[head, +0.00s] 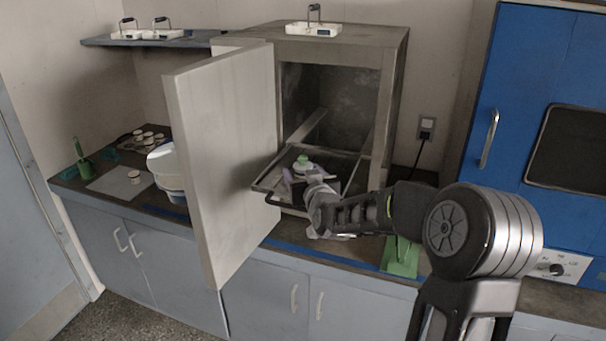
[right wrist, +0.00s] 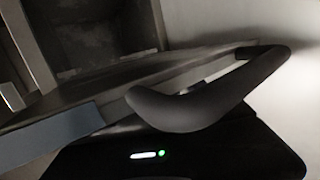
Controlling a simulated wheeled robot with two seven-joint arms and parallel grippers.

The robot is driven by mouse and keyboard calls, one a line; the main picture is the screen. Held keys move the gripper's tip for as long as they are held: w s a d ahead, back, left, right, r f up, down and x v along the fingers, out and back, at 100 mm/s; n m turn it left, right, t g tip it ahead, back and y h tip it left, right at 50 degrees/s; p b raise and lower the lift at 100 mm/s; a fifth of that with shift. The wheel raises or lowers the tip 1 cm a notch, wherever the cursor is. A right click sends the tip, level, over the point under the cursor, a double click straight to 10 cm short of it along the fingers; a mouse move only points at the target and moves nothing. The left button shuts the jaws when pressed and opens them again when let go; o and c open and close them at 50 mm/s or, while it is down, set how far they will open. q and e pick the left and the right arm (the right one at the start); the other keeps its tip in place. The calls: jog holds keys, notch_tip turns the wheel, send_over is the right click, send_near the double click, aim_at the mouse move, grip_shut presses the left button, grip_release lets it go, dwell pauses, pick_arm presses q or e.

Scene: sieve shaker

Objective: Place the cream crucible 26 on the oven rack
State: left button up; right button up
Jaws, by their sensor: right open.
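The oven rack (head: 262,187) is pulled partway out of the open oven, with a dark bar handle at its front. The handle looms large in the right wrist view (right wrist: 205,105). My right gripper (head: 314,184) is open at the front of the rack; I cannot tell whether it touches the rack. A small cream crucible (head: 134,176) stands on a pale mat on the left counter. Several similar crucibles (head: 148,135) sit in a dark tray behind it. No number is readable, so I cannot tell which is 26. My left gripper is not in view.
The open oven door (head: 225,150) stands between the left counter and the rack. White bowls (head: 163,165) stand beside the mat (head: 112,186). A green object (head: 400,258) is below my right arm.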

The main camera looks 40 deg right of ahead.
jog(key=shift+r+p, duration=0.25)
jog(key=shift+p, duration=0.05)
jog(key=shift+s+a+f+b, duration=0.1)
jog(key=shift+s+b, duration=0.2)
jog(key=shift+s, duration=0.05)
jog(key=b+v, duration=0.2)
jog(key=v, duration=0.9)
jog(key=shift+s+b, duration=0.15)
jog(key=shift+b, duration=0.25)
jog(key=shift+c, duration=0.2)
dwell(0.3)
